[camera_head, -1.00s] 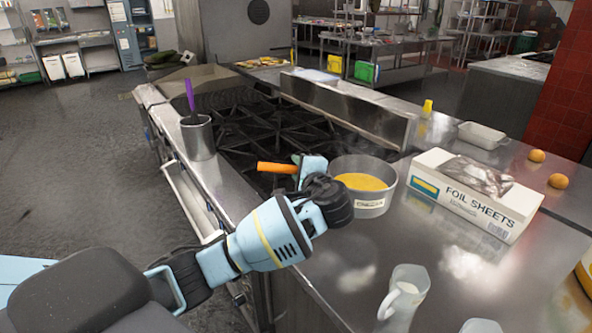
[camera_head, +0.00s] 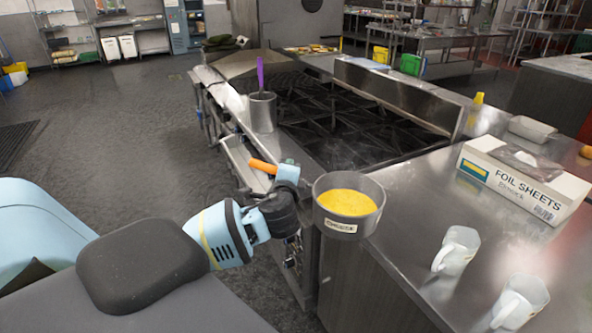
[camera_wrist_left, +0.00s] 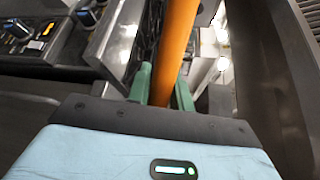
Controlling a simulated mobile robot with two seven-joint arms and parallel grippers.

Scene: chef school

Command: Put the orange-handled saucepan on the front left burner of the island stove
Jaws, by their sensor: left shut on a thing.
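The saucepan (camera_head: 346,222) is a round metal pan with yellow contents, at the near left corner of the steel counter. Its orange handle (camera_head: 263,166) points to the left past my left gripper (camera_head: 286,173). In the left wrist view the orange handle (camera_wrist_left: 174,50) runs between the two green fingers (camera_wrist_left: 160,88), which are shut on it. The pan looks level and appears held at the counter edge; its height there is hard to tell. The island stove (camera_head: 350,118) with black grates is behind the pan, its burners bare. My right gripper is out of view.
A metal container (camera_head: 263,113) with a purple-handled utensil (camera_head: 260,75) stands at the stove's left edge. A raised steel panel (camera_head: 395,98) borders the stove's far side. Floor at left is clear.

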